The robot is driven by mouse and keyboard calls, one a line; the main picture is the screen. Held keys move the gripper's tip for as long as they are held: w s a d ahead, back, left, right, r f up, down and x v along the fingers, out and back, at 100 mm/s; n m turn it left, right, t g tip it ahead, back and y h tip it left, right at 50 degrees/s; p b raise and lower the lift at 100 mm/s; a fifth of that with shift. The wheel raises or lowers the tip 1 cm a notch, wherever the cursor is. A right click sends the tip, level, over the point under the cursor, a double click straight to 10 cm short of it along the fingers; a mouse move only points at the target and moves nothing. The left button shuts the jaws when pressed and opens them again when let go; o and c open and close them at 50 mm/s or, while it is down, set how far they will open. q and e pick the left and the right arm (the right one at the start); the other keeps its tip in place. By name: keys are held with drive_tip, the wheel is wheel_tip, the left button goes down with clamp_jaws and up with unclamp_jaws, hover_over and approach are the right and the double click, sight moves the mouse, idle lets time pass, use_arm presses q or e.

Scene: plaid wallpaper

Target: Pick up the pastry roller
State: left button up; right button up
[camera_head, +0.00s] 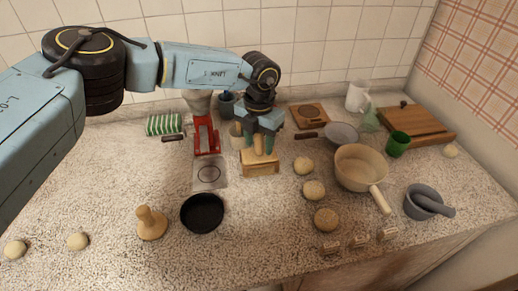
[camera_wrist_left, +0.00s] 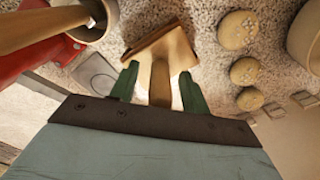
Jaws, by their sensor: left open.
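What looks like the pastry roller, a light wooden handle (camera_head: 258,146) over a wide wooden block-like part (camera_head: 260,168), stands on the speckled counter near the middle of the head view. My left gripper (camera_head: 258,142) is above it, pointing down. In the left wrist view the handle (camera_wrist_left: 160,82) lies between the two green fingers of my gripper (camera_wrist_left: 160,84), with a gap on each side. The wide wooden part (camera_wrist_left: 168,48) is just beyond the fingertips. The gripper is open. My right gripper is not in view.
A black pan (camera_head: 202,213) and a wooden press (camera_head: 151,223) lie in front left. Dough balls (camera_head: 314,190) and a large pot (camera_head: 360,166) are on the right. The front middle counter is fairly clear.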

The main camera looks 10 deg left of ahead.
use_arm(q)
drive_tip(key=shift+c, duration=0.4)
clamp_jaws()
drive_tip(key=shift+r, duration=0.1)
wheel_tip(320, 180, up, 10)
idle(0.3)
